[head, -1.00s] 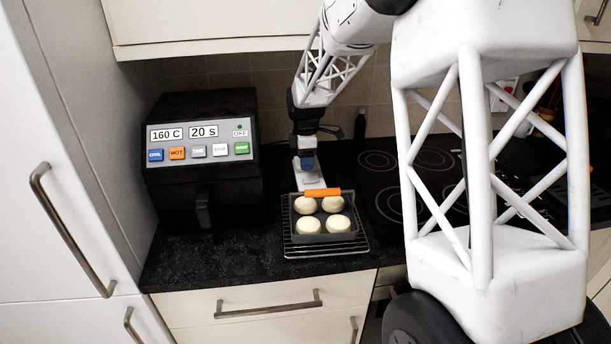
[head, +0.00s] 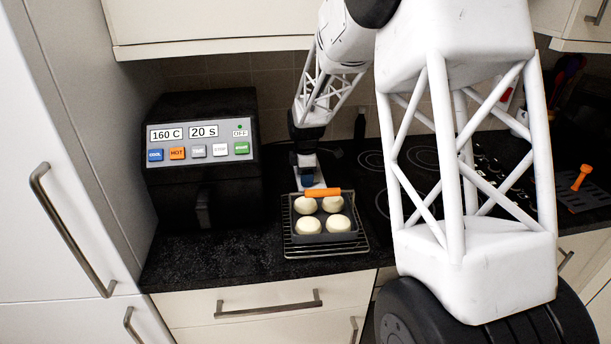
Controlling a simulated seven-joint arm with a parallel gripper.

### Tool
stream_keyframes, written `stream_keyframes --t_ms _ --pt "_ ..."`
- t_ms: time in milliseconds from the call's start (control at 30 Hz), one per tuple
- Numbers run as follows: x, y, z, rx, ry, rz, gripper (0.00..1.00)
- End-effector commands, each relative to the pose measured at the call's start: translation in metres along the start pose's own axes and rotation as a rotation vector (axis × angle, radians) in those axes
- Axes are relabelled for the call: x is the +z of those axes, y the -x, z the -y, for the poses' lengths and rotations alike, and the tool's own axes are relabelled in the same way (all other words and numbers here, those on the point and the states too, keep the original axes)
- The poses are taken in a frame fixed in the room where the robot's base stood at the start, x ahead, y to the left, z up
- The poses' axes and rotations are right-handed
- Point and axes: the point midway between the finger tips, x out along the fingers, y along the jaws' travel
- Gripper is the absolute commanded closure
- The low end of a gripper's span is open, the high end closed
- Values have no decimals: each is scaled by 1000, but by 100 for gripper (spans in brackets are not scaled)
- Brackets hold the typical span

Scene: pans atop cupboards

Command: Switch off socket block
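I cannot make out a socket block or its switch in the head view. My gripper (head: 310,184) points down just behind the orange handle (head: 322,193) of a small dark pan (head: 326,238). The pan holds several round pale pieces and sits on a wire rack (head: 290,249) on the black counter. The fingers are small and partly hidden by the handle, so I cannot tell whether they are open or touch it. A black cooker (head: 203,210) at the left shows "160 C", "20 s" and "OFF" above a row of coloured buttons.
A black hob (head: 372,161) lies behind my arm, partly covered. A slotted dark piece (head: 590,199) with an orange handle (head: 582,177) lies at the far right. A tall cupboard (head: 50,130) bounds the left. The counter (head: 200,252) before the cooker is bare.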

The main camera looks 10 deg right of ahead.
Motion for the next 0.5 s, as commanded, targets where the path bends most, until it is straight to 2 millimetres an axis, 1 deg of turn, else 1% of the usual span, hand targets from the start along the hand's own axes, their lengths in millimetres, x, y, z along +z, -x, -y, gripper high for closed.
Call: stream_keyframes --t_ms 33,267,500 --pt "0 0 0 0 0 0 56" --pt "0 0 0 0 0 0 92" --pt "1 0 0 -2 -1 -22 92"
